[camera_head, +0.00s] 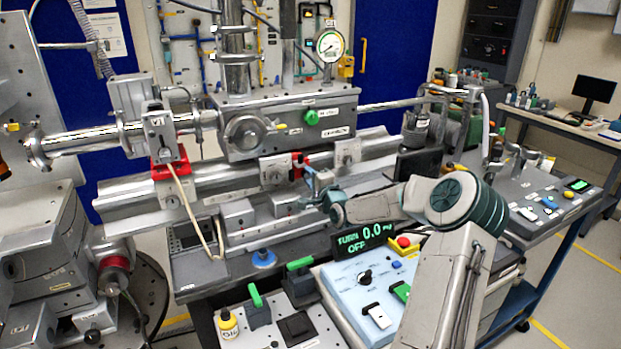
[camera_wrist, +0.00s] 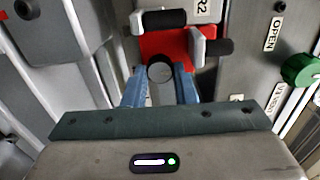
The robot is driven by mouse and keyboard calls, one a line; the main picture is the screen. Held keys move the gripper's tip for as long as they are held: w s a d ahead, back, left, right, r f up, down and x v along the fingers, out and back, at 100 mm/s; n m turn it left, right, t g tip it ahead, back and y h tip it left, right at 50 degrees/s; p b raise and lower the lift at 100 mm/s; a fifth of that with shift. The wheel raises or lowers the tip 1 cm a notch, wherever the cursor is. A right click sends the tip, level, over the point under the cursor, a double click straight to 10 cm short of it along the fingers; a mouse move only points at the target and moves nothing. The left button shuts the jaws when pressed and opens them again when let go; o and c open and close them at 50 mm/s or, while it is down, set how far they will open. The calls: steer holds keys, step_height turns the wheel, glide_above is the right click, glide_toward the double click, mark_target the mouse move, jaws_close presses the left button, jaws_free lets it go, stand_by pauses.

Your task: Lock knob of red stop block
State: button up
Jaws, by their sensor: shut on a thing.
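The red stop block (camera_wrist: 178,48) shows at the top centre of the wrist view, with black-ended pegs beside it. In the head view the red stop block (camera_head: 298,164) is a small red patch on the rail, partly hidden by my gripper. Its round dark lock knob (camera_wrist: 160,71) faces the wrist camera. My gripper (camera_wrist: 160,80) has its two blue fingers on either side of the knob and is shut on it. In the head view my gripper (camera_head: 313,187) reaches the block from the right, and the knob is hidden there.
A long metal rail (camera_head: 225,178) carries the block. A red clamp (camera_head: 170,166) sits further left. A green knob (camera_wrist: 300,70) lies right of my gripper. A display (camera_head: 362,240) reading "TURN 0.0 OFF" stands below my arm, above a control panel (camera_head: 350,300).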

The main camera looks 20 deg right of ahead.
stand_by(0.4)
steer(key=o, duration=1)
